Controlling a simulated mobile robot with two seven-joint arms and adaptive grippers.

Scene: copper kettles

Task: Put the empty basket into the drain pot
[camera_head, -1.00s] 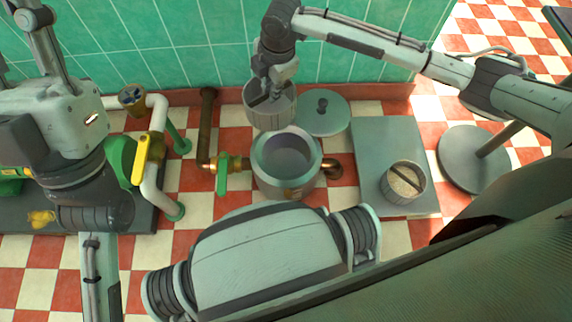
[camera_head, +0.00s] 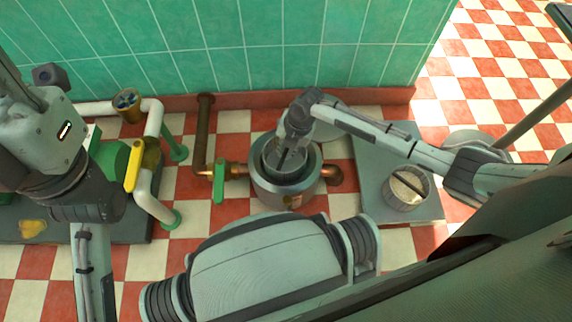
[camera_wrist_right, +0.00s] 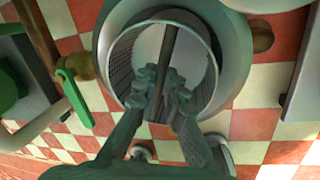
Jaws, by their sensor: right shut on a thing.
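The empty basket (camera_head: 271,160) is a grey mesh cylinder with a bar across its top. My right gripper (camera_head: 287,140) is shut on that bar and holds the basket upright at the mouth of the drain pot (camera_head: 268,192). In the right wrist view, my gripper (camera_wrist_right: 166,85) grips the dark bar, and the basket's rim (camera_wrist_right: 122,50) lies inside the drain pot's wider rim (camera_wrist_right: 236,60). How deep the basket sits, and whether it touches bottom, I cannot tell. My left arm shows at the left, but its gripper is out of view.
A filled basket (camera_head: 405,188) stands on a grey slab (camera_head: 372,165) to the right. A round lid (camera_head: 328,131) lies behind the pot, partly hidden by my arm. A green-handled valve (camera_head: 219,180) and pipes adjoin the pot's left. The tiled wall is close behind.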

